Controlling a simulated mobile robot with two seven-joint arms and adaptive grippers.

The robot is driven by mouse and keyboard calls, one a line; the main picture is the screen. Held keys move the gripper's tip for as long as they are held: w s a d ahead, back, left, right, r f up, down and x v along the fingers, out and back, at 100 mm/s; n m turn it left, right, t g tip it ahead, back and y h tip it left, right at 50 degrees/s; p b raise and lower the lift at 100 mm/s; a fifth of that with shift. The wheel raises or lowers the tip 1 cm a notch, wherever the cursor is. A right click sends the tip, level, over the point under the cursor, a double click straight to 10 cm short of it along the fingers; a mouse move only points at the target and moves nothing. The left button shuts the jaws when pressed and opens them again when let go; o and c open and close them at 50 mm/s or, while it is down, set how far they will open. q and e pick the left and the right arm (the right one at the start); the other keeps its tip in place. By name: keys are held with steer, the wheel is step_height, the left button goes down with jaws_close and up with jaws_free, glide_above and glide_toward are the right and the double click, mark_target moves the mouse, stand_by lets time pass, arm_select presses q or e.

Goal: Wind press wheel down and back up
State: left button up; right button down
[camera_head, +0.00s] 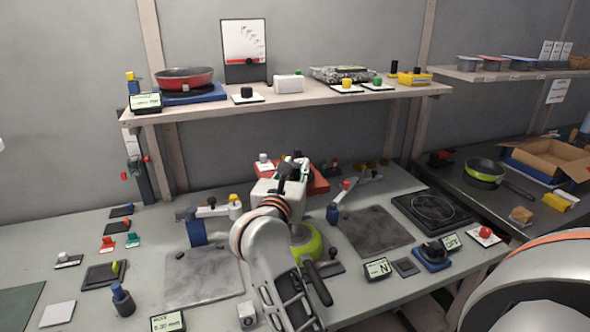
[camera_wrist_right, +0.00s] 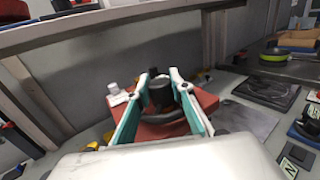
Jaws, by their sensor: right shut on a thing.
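The red press (camera_head: 319,182) stands at the back middle of the bench, partly hidden behind my right arm. In the right wrist view its red body (camera_wrist_right: 206,101) lies under the gripper, with a dark press wheel (camera_wrist_right: 160,94) on top. My right gripper (camera_head: 292,168) reaches over the press from the front. Its teal fingers (camera_wrist_right: 160,77) stand on either side of the wheel's dark upright part and are shut on it. The lower part of the wheel is partly hidden by the fingers. My left gripper is not in view.
A shelf (camera_head: 300,97) with a red pan (camera_head: 184,77) runs above the back of the bench. A green pan (camera_head: 308,243) lies beside my arm. A grey mat (camera_head: 375,232) to the right is bare. Displays and small knobs stand along the front.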

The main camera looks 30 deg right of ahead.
steer(key=c, duration=1.7)
jaws_free()
